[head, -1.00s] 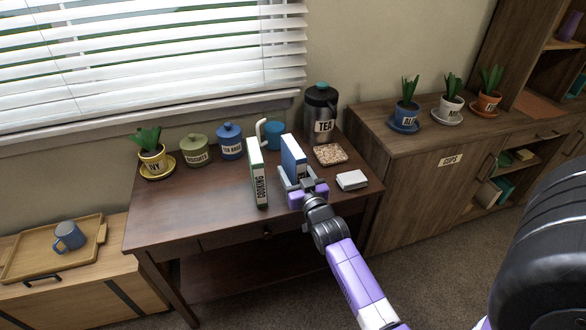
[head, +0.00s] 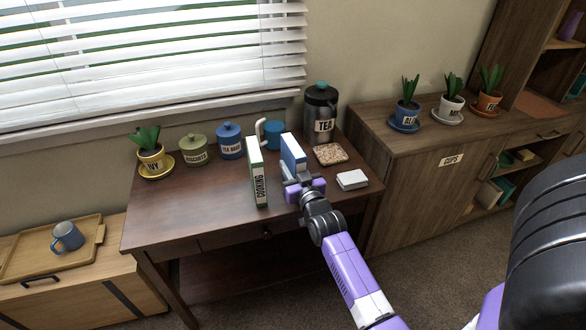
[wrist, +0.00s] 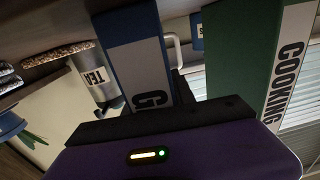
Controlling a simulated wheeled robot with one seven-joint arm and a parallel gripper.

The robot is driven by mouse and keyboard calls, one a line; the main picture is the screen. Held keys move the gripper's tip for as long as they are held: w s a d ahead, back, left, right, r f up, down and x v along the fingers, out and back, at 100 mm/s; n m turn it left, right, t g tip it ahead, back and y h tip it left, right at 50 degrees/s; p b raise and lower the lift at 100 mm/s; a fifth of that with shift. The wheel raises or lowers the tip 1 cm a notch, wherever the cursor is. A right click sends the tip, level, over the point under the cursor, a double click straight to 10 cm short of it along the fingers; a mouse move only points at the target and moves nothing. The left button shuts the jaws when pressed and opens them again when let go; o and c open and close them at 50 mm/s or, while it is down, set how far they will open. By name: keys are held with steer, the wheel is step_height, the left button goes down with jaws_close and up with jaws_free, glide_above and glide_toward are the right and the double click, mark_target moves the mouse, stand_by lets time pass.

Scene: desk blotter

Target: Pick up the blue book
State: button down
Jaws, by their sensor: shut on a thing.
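The blue book (head: 292,152) stands upright on the dark wooden desk (head: 190,205), with a blue cover and a white spine band. My gripper (head: 297,180) is shut on its near end. In the wrist view the blue book (wrist: 138,62) rises from between the dark jaws (wrist: 165,118), with part of a black letter showing on its white band. Its lower part is hidden by my gripper, so I cannot tell whether it touches the desk.
A green book labelled COOKING (head: 257,172) stands close on the left. Behind are a blue mug (head: 273,134), canisters (head: 230,141) and a TEA container (head: 321,113). The desk's left front is clear.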

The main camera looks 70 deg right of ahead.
steer(key=shift+r, duration=0.2)
step_height(320, 180, up, 20)
steer(key=p, duration=0.3)
steer(key=shift+f, duration=0.15)
steer(key=shift+s+a, duration=0.1)
